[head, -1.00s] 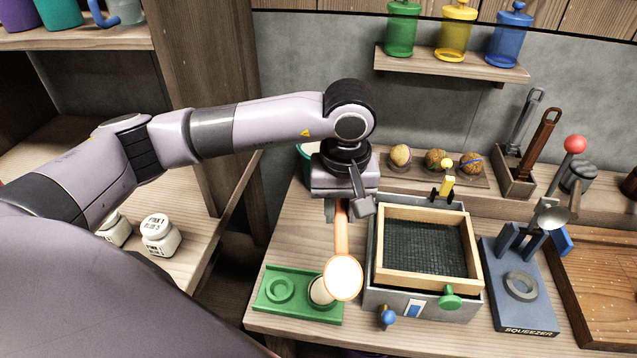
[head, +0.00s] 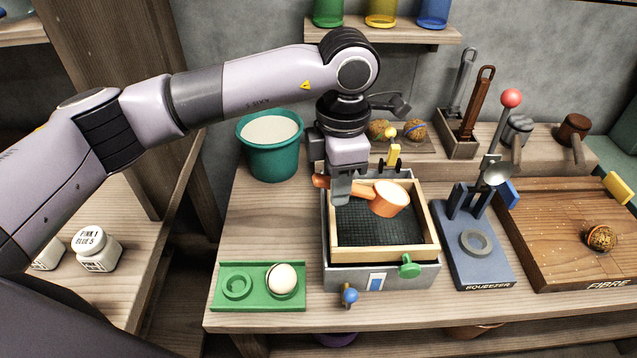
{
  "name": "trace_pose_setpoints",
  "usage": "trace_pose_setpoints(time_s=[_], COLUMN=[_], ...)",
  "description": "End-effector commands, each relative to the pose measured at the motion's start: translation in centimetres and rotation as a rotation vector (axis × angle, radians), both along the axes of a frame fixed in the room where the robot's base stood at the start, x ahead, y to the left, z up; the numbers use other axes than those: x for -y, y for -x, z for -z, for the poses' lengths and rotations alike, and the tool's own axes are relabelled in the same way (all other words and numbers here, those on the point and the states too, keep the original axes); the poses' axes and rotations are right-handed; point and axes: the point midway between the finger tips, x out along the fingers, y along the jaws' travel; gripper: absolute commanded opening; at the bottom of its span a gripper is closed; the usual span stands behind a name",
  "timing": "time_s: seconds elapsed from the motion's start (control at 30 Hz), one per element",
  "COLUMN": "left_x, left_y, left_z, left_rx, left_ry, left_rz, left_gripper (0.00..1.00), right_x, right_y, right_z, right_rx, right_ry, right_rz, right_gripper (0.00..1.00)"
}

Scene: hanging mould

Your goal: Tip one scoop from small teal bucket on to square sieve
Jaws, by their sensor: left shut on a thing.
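The small teal bucket (head: 270,152) stands at the back left of the table with a pale white fill near its rim. The square sieve (head: 432,222) has a light wooden frame and dark mesh, and sits on a grey box. My left gripper (head: 343,192) is shut on the handle of an orange scoop (head: 384,203). The scoop's cup is above the back part of the mesh, with a pale surface showing at its top; it looks somewhat tilted. My right gripper is not in view.
A green tray (head: 225,298) with a pale ball lies left of the sieve. A blue squeezer (head: 480,265) with a red-knobbed lever stands close on its right. A wooden fibre board (head: 560,215) lies farther right. Balls and upright tools stand behind.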

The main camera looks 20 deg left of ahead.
Motion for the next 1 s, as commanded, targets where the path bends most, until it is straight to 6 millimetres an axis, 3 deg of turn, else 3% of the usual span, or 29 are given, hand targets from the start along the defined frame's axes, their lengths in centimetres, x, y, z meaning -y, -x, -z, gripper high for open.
trace_pose_setpoints(time_s=[0.2,0.4,0.67,1.0], left_x=[2.0,3.2,3.6,3.5], left_y=[-0.3,-0.4,-0.4,-0.4], left_z=[-0.6,-0.9,-0.6,2.4], left_rx=[0.009,0.015,0.016,0.016], left_ry=[0.011,0.014,0.015,0.016], left_rz=[-0.323,-0.524,-0.603,-0.601], left_gripper=[0.03,0.03,0.03,0.03], right_x=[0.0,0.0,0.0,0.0], right_y=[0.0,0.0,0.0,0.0], right_z=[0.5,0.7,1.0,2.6], right_rx=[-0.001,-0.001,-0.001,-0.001], right_ry=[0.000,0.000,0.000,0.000], right_rz=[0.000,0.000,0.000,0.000], right_gripper=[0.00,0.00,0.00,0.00])
